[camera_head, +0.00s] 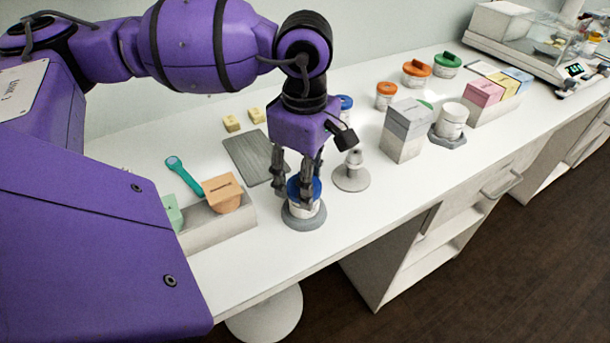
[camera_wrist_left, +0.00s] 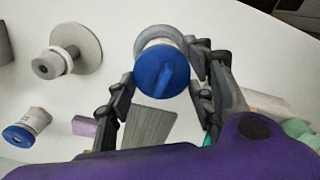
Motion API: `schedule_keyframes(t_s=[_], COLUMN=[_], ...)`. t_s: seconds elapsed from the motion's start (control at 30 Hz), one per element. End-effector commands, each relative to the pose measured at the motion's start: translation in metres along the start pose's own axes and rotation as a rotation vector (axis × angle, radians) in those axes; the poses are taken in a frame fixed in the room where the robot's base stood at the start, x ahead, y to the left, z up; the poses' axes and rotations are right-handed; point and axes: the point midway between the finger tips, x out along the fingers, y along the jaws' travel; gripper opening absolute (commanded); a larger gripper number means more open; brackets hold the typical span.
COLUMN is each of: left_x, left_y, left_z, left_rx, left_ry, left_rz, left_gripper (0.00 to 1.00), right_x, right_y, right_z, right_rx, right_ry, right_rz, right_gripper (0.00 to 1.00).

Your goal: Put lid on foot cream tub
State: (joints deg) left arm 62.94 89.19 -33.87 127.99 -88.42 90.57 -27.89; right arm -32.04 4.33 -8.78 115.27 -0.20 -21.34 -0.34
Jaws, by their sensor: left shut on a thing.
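My left gripper (camera_head: 301,188) reaches down over a white tub (camera_head: 302,209) standing in a round grey holder (camera_head: 290,220). Its fingers are shut on a blue lid (camera_head: 312,186) at the top of that tub. In the left wrist view the lid (camera_wrist_left: 161,72), with its raised ridge, shows between the fingers of the gripper (camera_wrist_left: 163,92). The white tub (camera_wrist_left: 158,43) shows behind the lid, in line with it. I cannot tell whether the lid is fully seated. The tub's label is not readable. My right gripper is not in view.
A grey stepped stand (camera_head: 352,173) is close on the right. A dark grey mat (camera_head: 247,158) and a block with an orange piece (camera_head: 222,193) lie left. Another blue-lidded tub (camera_head: 346,102) stands behind. Grey boxes (camera_head: 405,130) are farther right. The counter's front edge is near.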

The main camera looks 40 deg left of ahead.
Motion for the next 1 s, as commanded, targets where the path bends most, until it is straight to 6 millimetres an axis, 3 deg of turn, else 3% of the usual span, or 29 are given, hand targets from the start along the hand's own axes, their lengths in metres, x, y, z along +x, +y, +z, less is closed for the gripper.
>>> schedule_keyframes(t_s=[0.93,0.97,1.0], left_x=[0.0026,0.0026,0.0026], left_y=[0.0002,0.0002,0.0002], left_z=[0.0002,0.0002,0.0002], left_rx=[0.0,0.0,0.0], left_ry=[-0.001,-0.001,0.0], left_rz=[0.001,0.001,0.0], left_gripper=[0.38,0.51,0.57], right_x=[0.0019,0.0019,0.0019], right_y=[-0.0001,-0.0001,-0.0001], right_z=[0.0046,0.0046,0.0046], right_rx=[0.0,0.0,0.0], right_ry=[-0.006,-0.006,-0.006], right_rz=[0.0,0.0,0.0], right_gripper=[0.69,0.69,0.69])
